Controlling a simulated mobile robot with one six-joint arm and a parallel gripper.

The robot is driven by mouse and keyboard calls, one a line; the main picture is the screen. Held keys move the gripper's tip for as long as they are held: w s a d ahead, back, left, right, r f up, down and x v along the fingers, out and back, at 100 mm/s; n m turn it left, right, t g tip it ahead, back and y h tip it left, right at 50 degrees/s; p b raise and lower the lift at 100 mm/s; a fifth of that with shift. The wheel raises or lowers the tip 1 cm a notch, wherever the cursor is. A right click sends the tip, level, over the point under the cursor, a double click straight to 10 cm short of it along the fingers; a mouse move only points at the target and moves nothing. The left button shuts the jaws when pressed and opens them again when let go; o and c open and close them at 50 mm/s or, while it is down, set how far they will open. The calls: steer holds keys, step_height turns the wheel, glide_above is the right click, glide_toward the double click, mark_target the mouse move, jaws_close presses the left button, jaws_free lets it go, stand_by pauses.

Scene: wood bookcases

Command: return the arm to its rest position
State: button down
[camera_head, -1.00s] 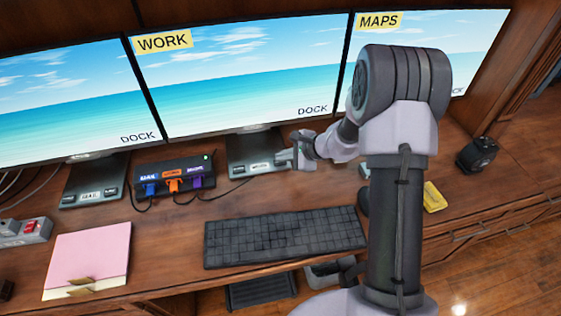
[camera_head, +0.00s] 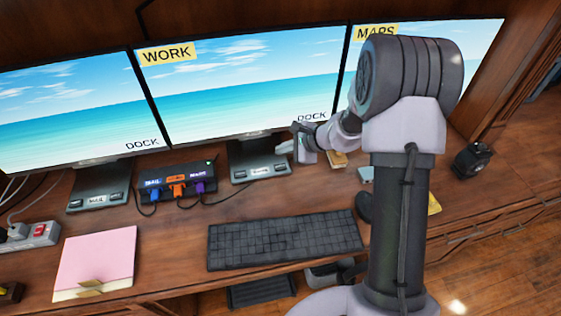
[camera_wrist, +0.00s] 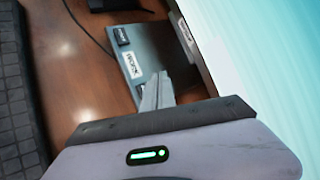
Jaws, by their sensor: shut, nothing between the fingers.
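My gripper (camera_head: 286,146) is at the end of my bent arm, in front of the lower edge of the middle monitor (camera_head: 245,85) in the head view. In the wrist view my gripper (camera_wrist: 156,90) shows its fingers together with nothing between them. They overlap the grey stand base (camera_wrist: 150,60) of the middle monitor in that picture. I cannot tell the exact gap between fingertips and stand. My upper arm rises at the right of the head view and hides part of the desk and the right monitor.
The desk holds a black keyboard (camera_head: 285,240), a hub (camera_head: 178,180) with coloured plugs, a pink notepad (camera_head: 95,260), a power strip (camera_head: 30,236) and a black device (camera_head: 474,158). Left (camera_head: 75,110) and right (camera_head: 480,65) monitors flank the middle one.

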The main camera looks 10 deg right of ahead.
steer(key=shift+r, duration=0.55)
steer(key=s+a+r+n+g, duration=0.1)
steer(key=s+a+r+n, duration=0.3)
steer(key=r, duration=0.4)
steer(key=s+a+r+n, duration=0.3)
steer(key=s+r, duration=0.4)
steer(key=r, duration=0.1)
steer(key=s+d+r+n+h, duration=0.1)
steer(key=s+r+n+h, duration=0.1)
steer(key=s, duration=0.9)
steer(key=s+d+r+n+h, duration=0.1)
steer(key=s+r+n, duration=0.3)
steer(key=s, duration=0.6)
steer(key=shift+s+d+n+h, duration=0.2)
steer(key=shift+s+n+h, duration=0.15)
steer(key=shift+n+h, duration=0.25)
steer(key=shift+r, duration=0.1)
